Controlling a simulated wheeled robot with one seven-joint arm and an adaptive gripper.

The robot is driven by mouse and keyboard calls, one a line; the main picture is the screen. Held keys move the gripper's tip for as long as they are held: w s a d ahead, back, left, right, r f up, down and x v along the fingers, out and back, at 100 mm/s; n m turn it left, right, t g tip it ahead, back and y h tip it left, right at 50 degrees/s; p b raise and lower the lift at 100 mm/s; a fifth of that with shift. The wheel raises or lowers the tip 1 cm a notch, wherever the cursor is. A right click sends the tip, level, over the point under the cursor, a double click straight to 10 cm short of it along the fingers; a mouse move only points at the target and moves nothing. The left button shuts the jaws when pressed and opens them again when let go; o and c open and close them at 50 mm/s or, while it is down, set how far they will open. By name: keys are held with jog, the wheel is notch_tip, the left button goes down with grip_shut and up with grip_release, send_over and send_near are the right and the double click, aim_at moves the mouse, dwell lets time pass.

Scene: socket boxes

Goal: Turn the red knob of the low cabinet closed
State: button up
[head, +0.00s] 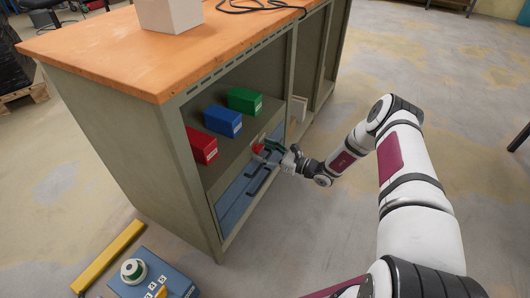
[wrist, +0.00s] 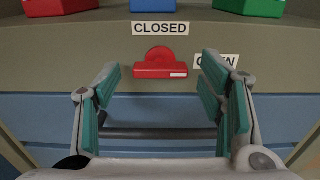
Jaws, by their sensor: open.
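The red knob (wrist: 160,66) is on the front of the low cabinet (head: 120,150), between my fingers in the wrist view but a little ahead of them. Its bar lies level, with a white mark at its right end. A CLOSED label (wrist: 160,29) is above it and an OPEN label (wrist: 216,62), partly hidden by my right finger, is to its right. My gripper (wrist: 163,85) is open, with a teal-padded finger on each side of the knob. In the head view the knob (head: 258,149) shows just left of my gripper (head: 272,150).
A blue drawer (head: 232,200) with a dark handle (wrist: 160,133) lies below the knob. Red (head: 203,148), blue (head: 223,120) and green (head: 244,100) boxes stand on the shelf above. A blue control box (head: 150,275) stands at the lower left. Floor to the right is clear.

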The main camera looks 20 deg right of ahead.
jog(key=shift+c, duration=0.3)
jog(key=c, duration=1.1)
jog(key=shift+n, duration=0.3)
jog(key=n, duration=0.4)
jog(key=n+p, duration=0.1)
jog(key=n, duration=0.3)
jog(key=shift+n, duration=0.4)
jog(key=n+p, duration=0.2)
jog(key=n, duration=0.2)
jog(key=shift+n+p, duration=0.75)
jog(key=shift+n, duration=1.45)
